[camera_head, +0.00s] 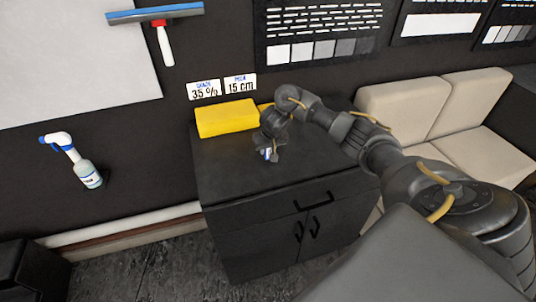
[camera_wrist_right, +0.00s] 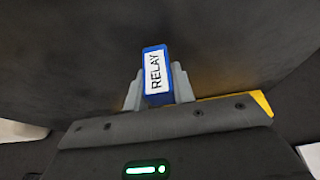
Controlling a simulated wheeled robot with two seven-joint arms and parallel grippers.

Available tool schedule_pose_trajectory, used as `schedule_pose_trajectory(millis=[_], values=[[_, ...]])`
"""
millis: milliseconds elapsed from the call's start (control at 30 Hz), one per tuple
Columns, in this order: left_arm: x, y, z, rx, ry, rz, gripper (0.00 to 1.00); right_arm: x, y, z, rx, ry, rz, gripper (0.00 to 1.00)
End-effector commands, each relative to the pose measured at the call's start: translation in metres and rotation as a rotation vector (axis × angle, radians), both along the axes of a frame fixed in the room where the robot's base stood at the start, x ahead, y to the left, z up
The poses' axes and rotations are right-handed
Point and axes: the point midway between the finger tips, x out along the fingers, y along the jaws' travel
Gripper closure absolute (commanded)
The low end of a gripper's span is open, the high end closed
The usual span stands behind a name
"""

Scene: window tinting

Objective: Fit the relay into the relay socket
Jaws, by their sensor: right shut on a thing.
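The relay (camera_wrist_right: 156,75) is a small blue block with a white label reading RELAY. My right gripper (camera_head: 268,152) is shut on it, one finger on each side, in the right wrist view. In the head view the relay shows only as a small blue and white patch between the fingers, over the dark cabinet top (camera_head: 225,172). I cannot tell its exact height above the top. I cannot make out the relay socket in either view. My left gripper is not in view.
A yellow block (camera_head: 227,118) lies at the back left of the cabinet top. The front of the top is clear. A spray bottle (camera_head: 88,174) and a squeegee (camera_head: 163,40) are at the left. A beige sofa (camera_head: 440,112) stands at the right.

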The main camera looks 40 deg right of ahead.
Motion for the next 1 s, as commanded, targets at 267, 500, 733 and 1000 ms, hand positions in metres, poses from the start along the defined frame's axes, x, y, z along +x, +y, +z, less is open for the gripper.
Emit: schedule_pose_trajectory(millis=[267, 500, 733, 1000], values=[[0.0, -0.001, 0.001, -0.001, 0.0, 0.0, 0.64, 0.001, 0.0, -0.013, -0.001, -0.003, -0.001, 0.98], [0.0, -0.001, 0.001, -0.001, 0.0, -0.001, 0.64, 0.0, 0.0, -0.016, 0.0, -0.001, -0.002, 0.98], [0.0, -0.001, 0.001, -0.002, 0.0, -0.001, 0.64, 0.0, 0.0, -0.016, 0.001, -0.002, -0.001, 0.53], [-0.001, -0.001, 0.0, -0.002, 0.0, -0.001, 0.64, 0.001, 0.0, -0.015, 0.0, -0.003, -0.001, 0.53]])
